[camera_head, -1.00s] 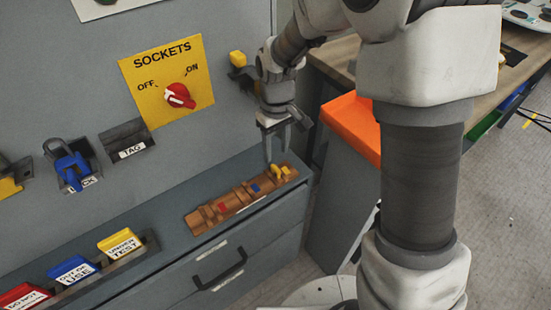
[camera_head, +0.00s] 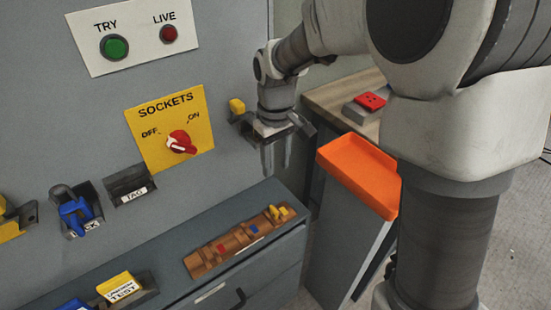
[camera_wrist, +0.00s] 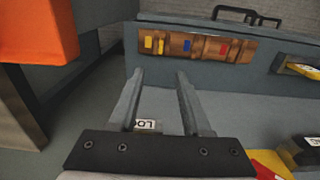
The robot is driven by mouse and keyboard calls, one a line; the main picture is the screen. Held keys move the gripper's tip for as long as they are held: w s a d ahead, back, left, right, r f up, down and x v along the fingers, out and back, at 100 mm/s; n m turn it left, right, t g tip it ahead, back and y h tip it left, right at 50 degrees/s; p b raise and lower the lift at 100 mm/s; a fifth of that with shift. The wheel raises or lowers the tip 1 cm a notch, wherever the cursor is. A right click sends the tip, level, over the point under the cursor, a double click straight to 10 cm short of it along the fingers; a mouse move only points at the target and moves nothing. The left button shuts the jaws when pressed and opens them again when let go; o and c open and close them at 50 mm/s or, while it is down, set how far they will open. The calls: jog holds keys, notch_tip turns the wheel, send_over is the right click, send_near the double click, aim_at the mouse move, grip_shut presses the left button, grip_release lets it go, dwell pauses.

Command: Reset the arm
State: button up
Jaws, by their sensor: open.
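My gripper (camera_head: 276,158) is open and empty. It points down in front of the grey panel (camera_head: 85,140), above the ledge and apart from it. In the wrist view its two fingers (camera_wrist: 158,85) stand apart with nothing between them. The wooden rack (camera_head: 222,252) with red, blue and yellow pieces lies on the ledge below my gripper. The rack also shows beyond the fingertips in the wrist view (camera_wrist: 208,49).
An orange tray (camera_head: 357,165) stands right of my gripper, with a wooden table (camera_head: 335,98) behind it. The yellow sockets plate (camera_head: 150,125) with a red knob, a blue lock (camera_head: 72,208) and a tag holder (camera_head: 130,186) are on the panel.

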jog(key=s+d+r+m+t, duration=0.3)
jog(key=s+d+r, duration=0.3)
jog(key=s, duration=0.3)
jog(key=s+d+r+m+t, duration=0.2)
jog(key=s+d+r+m, duration=0.3)
jog(key=s, duration=0.5)
notch_tip(320, 180, up, 13)
jog(key=d+n+p, duration=0.1)
jog(key=p, duration=1.1)
